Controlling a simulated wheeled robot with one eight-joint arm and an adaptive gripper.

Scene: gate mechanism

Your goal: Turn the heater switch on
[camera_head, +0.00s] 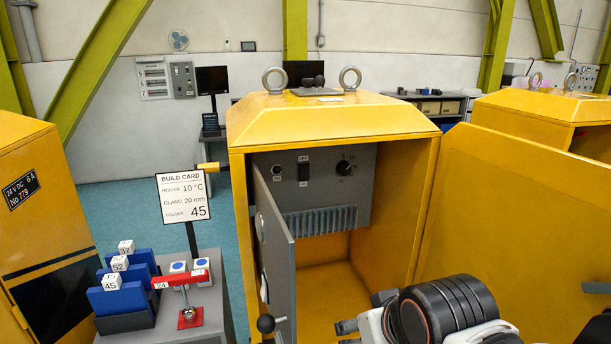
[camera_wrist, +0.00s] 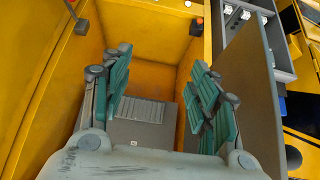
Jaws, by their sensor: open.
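The grey control panel (camera_head: 330,195) is at the back of the open yellow cabinet in the head view. A dark rocker switch (camera_head: 303,171) sits in its middle, with a small label above it. The switch's position is too small to read. A round black dial (camera_head: 344,168) is right of it, and a small round fitting (camera_head: 277,171) is left of it. My gripper (camera_wrist: 159,72) is open and empty in the wrist view, its teal fingers wide apart. A ribbed grey box (camera_wrist: 142,120) shows beyond and between the fingers. The switch cannot be made out there.
The cabinet's grey inner door (camera_head: 276,255) stands open at the left of the opening. The yellow outer door (camera_head: 525,220) is swung out right. A build card (camera_head: 184,196) reads heater 10 °C. Blue folders (camera_head: 122,300) and a red-handled clamp (camera_head: 181,279) are on a grey stand at left.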

